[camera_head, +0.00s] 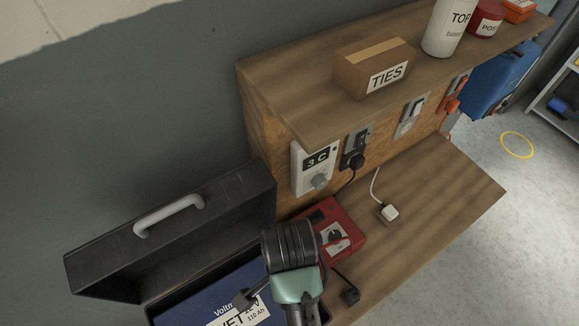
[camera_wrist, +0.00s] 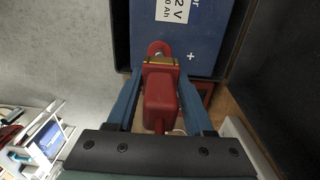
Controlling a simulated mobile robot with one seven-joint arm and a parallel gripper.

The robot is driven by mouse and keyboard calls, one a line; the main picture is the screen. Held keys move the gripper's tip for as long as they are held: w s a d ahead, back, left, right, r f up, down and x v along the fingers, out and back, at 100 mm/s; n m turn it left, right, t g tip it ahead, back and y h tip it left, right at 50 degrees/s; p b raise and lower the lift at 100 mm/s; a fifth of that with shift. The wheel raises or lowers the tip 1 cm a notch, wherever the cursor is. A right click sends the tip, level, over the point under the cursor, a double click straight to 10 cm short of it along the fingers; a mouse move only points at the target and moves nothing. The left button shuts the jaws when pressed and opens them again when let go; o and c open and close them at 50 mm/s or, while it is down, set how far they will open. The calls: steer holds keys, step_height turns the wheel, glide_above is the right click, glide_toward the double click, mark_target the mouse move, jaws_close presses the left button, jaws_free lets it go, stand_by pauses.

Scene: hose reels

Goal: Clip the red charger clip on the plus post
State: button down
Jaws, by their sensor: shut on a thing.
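In the wrist view my gripper (camera_wrist: 161,72) is shut on the red charger clip (camera_wrist: 160,100), between its two blue fingers. The clip's rounded red end (camera_wrist: 159,48) lies over the blue battery (camera_wrist: 205,30), beside a white plus mark (camera_wrist: 191,57). I cannot tell whether it grips the plus post, which the clip hides. In the head view my wrist and hand cover the clip. The battery (camera_head: 222,292) sits in an open black box, and a dark grey piece (camera_head: 241,299) shows on its top. The red charger (camera_head: 346,238) stands on the bench.
The box's raised lid (camera_head: 190,235) with a light handle stands left of my arm. A black clip (camera_head: 350,297) lies on the bench to the right. A white plug (camera_head: 388,212) lies farther along. Sockets and a shelf with a TIES box (camera_head: 372,68) stand behind.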

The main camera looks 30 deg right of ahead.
steer(key=shift+f+b, duration=1.65)
steer(key=shift+f, duration=2.35)
steer(key=shift+c, duration=1)
jaws_free()
